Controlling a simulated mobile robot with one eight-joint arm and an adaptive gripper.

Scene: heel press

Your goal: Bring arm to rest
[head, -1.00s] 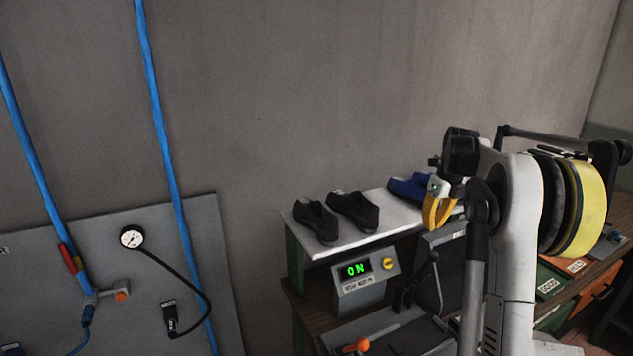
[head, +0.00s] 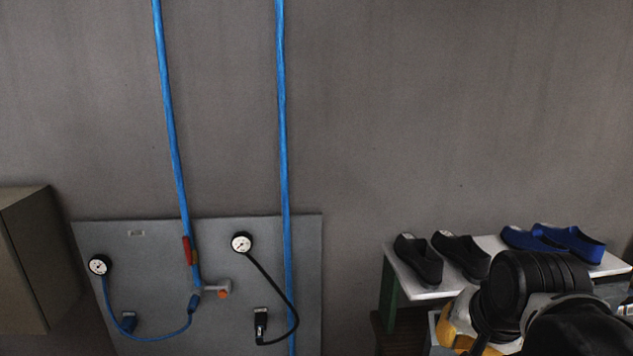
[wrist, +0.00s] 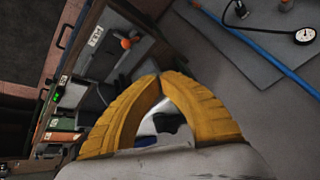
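My gripper (wrist: 159,77) shows in the wrist view with two yellow ribbed fingers. Their tips meet, and the arched gap behind them holds nothing that I can make out as gripped; white and dark background shows through it. In the head view my arm (head: 540,300) fills the lower right, in front of the shoe shelf. The gripper's fingertips cannot be made out there.
Black shoes (head: 418,259) and blue shoes (head: 570,243) stand on a white-topped shelf (head: 415,290). A grey wall panel (head: 190,240) carries gauges, blue pipes and hoses. A brown cabinet (head: 25,260) is at far left.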

